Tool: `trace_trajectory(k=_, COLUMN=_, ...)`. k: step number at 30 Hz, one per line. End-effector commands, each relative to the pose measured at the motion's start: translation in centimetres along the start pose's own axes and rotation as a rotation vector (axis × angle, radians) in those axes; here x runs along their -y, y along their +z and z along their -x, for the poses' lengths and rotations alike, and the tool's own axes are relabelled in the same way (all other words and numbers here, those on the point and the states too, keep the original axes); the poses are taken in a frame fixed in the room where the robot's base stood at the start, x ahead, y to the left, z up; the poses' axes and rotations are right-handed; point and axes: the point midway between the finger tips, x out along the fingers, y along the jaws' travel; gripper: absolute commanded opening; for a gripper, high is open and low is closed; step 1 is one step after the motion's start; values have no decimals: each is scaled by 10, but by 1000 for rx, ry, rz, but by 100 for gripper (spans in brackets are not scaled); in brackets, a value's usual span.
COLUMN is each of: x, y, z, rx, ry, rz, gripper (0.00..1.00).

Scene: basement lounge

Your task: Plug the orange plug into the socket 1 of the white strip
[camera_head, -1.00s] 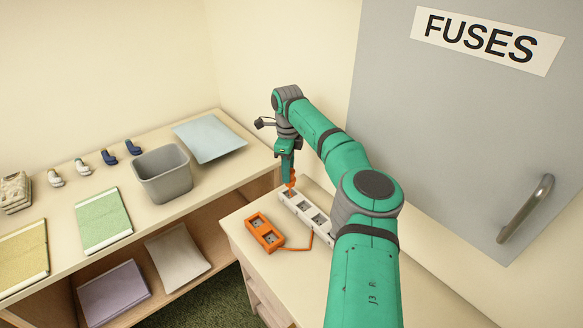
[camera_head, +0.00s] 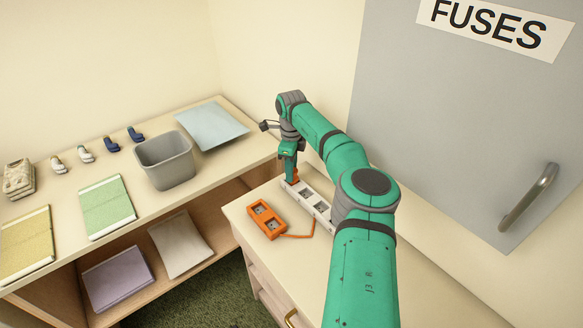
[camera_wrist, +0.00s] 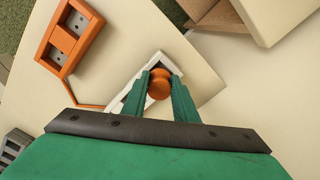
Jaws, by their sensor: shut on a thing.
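My gripper (camera_head: 291,177) is shut on the orange plug (camera_head: 295,180) at the far left end of the white strip (camera_head: 319,204). In the wrist view, the plug (camera_wrist: 159,86) sits between the two green fingers, with the end of the white strip (camera_wrist: 143,75) beneath it. The plug is at or just over the end socket; its prongs are hidden, so I cannot tell how deep it sits. Other sockets show along the strip, partly hidden by my arm. The orange socket block (camera_head: 267,219) lies left of the strip, with an orange cord (camera_head: 298,236) running from it.
A grey bin (camera_head: 166,161), a blue sheet (camera_head: 212,125) and several small blue and white items stand on the shelf unit at left. A grey door marked FUSES (camera_head: 445,110) with a handle (camera_head: 528,197) rises at right. The cabinet top (camera_head: 290,265) in front is clear.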

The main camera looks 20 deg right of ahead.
Motion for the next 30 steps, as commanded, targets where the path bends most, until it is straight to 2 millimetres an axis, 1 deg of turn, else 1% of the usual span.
trace_trajectory(k=13, x=-1, y=2, z=-3, rx=0, ry=1, rz=3, gripper=0)
trace_trajectory(k=14, x=-1, y=2, z=-3, rx=0, ry=1, rz=2, gripper=31)
trace_trajectory(k=15, x=0, y=1, z=-3, rx=0, ry=1, rz=2, gripper=40)
trace_trajectory(k=16, x=0, y=1, z=-3, rx=0, ry=1, rz=1, gripper=48)
trace_trajectory(k=26, x=0, y=0, z=-2, rx=0, ry=1, rz=0, gripper=48)
trace_trajectory(k=30, x=0, y=0, z=11, rx=0, ry=-1, rz=0, gripper=48)
